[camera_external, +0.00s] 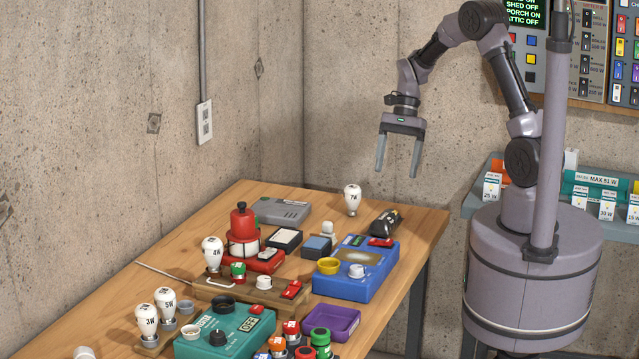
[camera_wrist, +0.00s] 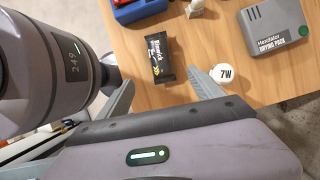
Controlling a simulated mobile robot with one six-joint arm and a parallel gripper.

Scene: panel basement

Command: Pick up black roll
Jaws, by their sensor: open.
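A black roll (camera_external: 385,222) with a printed label lies near the right edge of the wooden table, next to the blue box. In the wrist view the black roll (camera_wrist: 160,60) shows pale and yellow lettering and lies ahead of my fingers, between their lines. My gripper (camera_external: 397,172) is open and empty, pointing down well above the roll. Both fingers also show spread in the wrist view (camera_wrist: 162,79).
A white 7W bulb (camera_external: 352,198) stands close to the roll, with a blue box (camera_external: 345,286) on its other side. A grey drying pack (camera_external: 281,211) lies farther back. Several bulbs, boxes and cups crowd the nearer table (camera_external: 425,236).

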